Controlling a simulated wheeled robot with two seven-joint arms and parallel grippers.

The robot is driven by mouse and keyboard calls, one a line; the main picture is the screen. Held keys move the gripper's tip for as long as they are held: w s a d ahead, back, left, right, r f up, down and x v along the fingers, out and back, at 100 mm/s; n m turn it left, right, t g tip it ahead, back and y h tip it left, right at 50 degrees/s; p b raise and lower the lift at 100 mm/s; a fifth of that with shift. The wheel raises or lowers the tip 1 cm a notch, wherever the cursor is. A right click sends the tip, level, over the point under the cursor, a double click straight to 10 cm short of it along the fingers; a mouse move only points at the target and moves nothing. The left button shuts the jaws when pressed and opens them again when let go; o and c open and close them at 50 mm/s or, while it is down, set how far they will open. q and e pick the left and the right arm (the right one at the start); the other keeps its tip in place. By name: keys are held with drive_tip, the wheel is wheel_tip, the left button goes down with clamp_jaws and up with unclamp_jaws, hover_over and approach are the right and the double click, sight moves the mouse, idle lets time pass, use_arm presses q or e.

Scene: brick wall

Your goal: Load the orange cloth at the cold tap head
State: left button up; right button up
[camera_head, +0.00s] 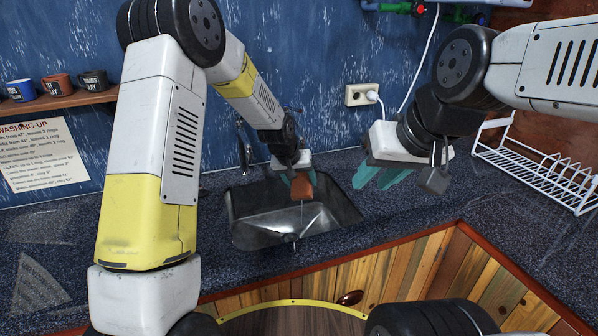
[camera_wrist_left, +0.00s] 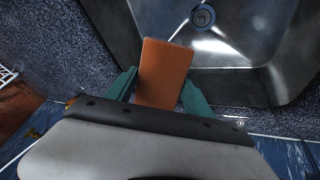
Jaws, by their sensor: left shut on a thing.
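The orange cloth (camera_head: 302,188) is a small flat rectangular piece. My left gripper (camera_head: 299,180) is shut on it and holds it above the sink (camera_head: 229,222). In the left wrist view the cloth (camera_wrist_left: 165,72) lies between the two teal fingers (camera_wrist_left: 160,92) and sticks out beyond them, toward the sink basin. A dark tap-like fitting (camera_head: 243,150) stands behind the sink, left of my left gripper; I cannot tell which tap head is the cold one. My right gripper (camera_head: 381,176) is right of the sink above the counter, its teal fingers apart and empty.
A white wire rack (camera_head: 540,165) stands on the right of the dark speckled counter (camera_head: 400,215). A wall socket (camera_head: 362,94) with a white cable is behind. Several mugs stand on a wooden shelf (camera_head: 62,103) at left, above a washing-up notice (camera_head: 42,155).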

use_arm(q)
drive_tip(key=shift+s+d, duration=0.15)
drive_tip(key=shift+s, duration=1.15)
drive_tip(key=shift+s+d, duration=0.15)
drive_tip(key=shift+s, duration=1.1)
approach(305, 193)
drive_tip(key=s+d+f, duration=0.2)
drive_tip(key=f, duration=0.1)
drive_tip(key=shift+d, duration=0.4)
